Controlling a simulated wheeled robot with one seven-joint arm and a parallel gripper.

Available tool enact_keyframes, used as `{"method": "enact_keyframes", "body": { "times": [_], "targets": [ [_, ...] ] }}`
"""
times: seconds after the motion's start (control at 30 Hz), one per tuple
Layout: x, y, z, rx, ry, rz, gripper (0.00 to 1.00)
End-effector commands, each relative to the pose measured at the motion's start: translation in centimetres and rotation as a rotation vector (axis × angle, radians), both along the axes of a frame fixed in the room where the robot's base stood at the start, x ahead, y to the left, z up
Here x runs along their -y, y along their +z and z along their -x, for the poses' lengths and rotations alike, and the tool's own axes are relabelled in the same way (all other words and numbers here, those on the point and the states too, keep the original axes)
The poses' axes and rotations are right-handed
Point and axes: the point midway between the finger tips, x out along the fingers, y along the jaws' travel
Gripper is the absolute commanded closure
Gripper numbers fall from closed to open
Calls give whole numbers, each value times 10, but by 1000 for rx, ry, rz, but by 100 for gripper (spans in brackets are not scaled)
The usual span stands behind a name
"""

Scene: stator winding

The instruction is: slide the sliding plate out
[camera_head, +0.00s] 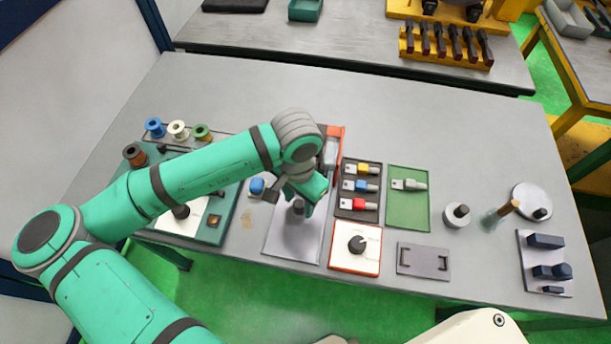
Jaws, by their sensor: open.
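My gripper (299,194) is at the end of my teal arm, over the middle of the table, pointing down. It is open and appears empty. Below it lies a light grey plate (285,240) with a small dark grey upright knob (298,207) on it. The gripper is above or around this knob; I cannot tell whether it touches it. The plate lies flat near the table's front edge, and my gripper hides its back part. I cannot tell for certain that this is the sliding plate.
A teal station (225,222) with a white panel stands left, partly under my arm. Right of the plate are a red-edged panel with a black knob (357,262), a tray of coloured connectors (346,214) and a two-handled grey plate (423,261). Spools (177,130) stand at the back left.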

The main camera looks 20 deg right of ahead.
Motion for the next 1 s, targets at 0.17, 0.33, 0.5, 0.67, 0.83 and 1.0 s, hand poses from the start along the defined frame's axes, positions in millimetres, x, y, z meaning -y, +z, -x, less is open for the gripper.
{"method": "enact_keyframes", "body": {
  "times": [0.17,0.33,0.5,0.67,0.83,1.0],
  "targets": [
    [0,13,0,0,0,0,58],
    [0,24,0,1,-1,0,58],
    [0,36,0,1,0,0,58],
    [0,43,0,0,0,0,58],
    [0,44,0,0,0,0,58],
    [0,44,0,0,0,0,58]
  ]
}}
